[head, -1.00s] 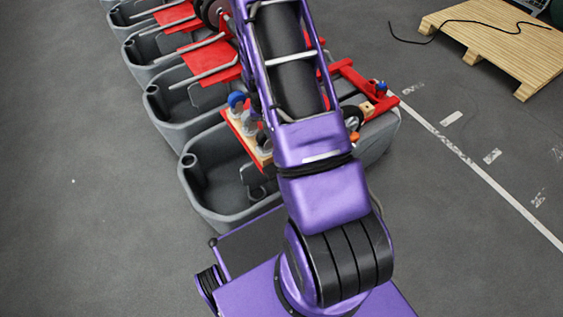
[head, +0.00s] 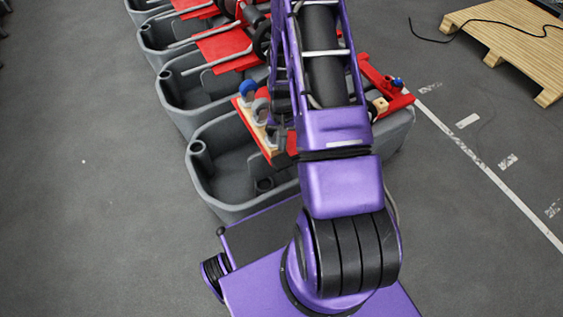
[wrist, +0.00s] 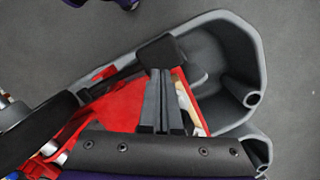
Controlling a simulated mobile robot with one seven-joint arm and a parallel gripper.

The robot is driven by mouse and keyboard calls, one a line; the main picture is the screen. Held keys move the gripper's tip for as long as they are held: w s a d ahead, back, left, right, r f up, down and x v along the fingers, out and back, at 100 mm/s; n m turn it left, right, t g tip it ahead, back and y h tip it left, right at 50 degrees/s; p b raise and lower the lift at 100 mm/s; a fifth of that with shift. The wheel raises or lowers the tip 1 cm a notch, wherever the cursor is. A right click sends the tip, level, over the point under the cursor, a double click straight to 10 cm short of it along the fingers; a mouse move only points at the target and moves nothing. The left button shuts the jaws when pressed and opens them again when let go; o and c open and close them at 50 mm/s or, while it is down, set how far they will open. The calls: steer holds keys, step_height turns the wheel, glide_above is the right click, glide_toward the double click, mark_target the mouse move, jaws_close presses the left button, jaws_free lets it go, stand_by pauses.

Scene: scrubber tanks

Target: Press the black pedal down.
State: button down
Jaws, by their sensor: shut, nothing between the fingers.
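The black pedal (wrist: 163,51) shows in the wrist view as a dark block at the end of a black bar, over the red plate (wrist: 118,107) and beside the grey tank (wrist: 238,75). My gripper (wrist: 159,73) shows as two dark fingers close together, shut and empty. Its tips reach the pedal's lower edge in the picture; I cannot tell whether they touch it. In the head view, my purple arm covers much of the nearest tank (head: 205,190), and I cannot make out the pedal or my gripper there.
More grey tanks with red plates (head: 224,46) stand in a row toward the back left. A red frame (head: 385,90) sits on the right of the nearest tank. A wooden pallet (head: 510,45) with a black cable lies at the back right. The floor on the left is clear.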

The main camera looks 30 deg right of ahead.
mark_target(282, 158)
steer(key=shift+s+a+f+b, duration=0.15)
steer(key=shift+f+b, duration=0.9)
steer(key=shift+f, duration=1.25)
steer(key=shift+f, duration=0.45)
steer(key=shift+f+b, duration=0.35)
steer(key=shift+f, duration=1.25)
steer(key=shift+w+d+r, duration=0.3)
steer(key=shift+w+d, duration=0.15)
steer(key=shift+w, duration=0.2)
steer(key=shift+w+d+r, duration=0.25)
steer(key=shift+w+d, duration=0.15)
steer(key=shift+w, duration=0.25)
step_height(282, 158, up, 17)
steer(key=w+p, duration=0.1)
steer(key=p, duration=0.1)
steer(key=shift+w+d+r+p, duration=0.2)
steer(key=shift+d+p, duration=0.1)
steer(key=shift+d, duration=0.1)
